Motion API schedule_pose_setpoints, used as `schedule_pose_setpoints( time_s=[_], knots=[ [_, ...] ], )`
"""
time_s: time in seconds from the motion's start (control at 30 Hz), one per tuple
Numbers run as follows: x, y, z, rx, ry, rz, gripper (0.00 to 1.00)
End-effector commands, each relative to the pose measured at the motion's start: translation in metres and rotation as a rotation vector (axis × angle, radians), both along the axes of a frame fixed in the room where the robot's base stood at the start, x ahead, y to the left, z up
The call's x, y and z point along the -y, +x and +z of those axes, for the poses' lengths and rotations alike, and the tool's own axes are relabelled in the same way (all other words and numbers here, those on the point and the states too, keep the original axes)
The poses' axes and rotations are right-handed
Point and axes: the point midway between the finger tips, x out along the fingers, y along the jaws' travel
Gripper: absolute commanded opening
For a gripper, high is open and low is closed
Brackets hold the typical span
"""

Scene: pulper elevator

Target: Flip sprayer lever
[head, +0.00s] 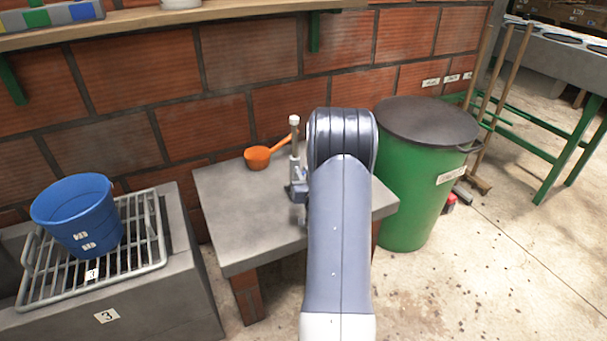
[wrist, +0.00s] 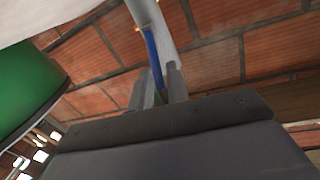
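An upright metal rod with a white tip (head: 294,122) rises above the grey table, left of my arm. A blue-grey fitting (head: 298,188) sits at its lower part; I cannot tell which piece is the sprayer lever. In the wrist view, a pale curved tube (wrist: 150,22) with a blue strip (wrist: 153,55) runs down to my gripper (wrist: 162,84). Its two fingers stand a little apart, with the blue strip showing behind and between them. I cannot tell whether they touch it. My arm hides most of my gripper in the head view.
An orange scoop (head: 257,158) lies on the grey table (head: 235,215). A green barrel with a dark lid (head: 420,185) stands right of it; it also shows in the wrist view (wrist: 25,88). A blue bucket (head: 78,215) rests on a metal rack at left. A brick wall stands behind.

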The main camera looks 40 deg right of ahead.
Motion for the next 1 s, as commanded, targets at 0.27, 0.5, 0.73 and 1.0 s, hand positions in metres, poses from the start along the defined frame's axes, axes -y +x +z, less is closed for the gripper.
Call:
schedule_pose_setpoints(
  time_s=[0.27,0.5,0.73,1.0],
  knots=[
    [0.0,-0.0001,0.0,0.0,0.0,0.0,0.0],
    [0.0002,0.0014,0.0041,-0.021,0.004,0.001,0.0],
    [0.0012,0.0055,0.0064,-0.105,0.025,0.001,0.0],
    [0.0014,0.0057,0.0043,-0.115,0.028,0.001,0.0]
  ],
)
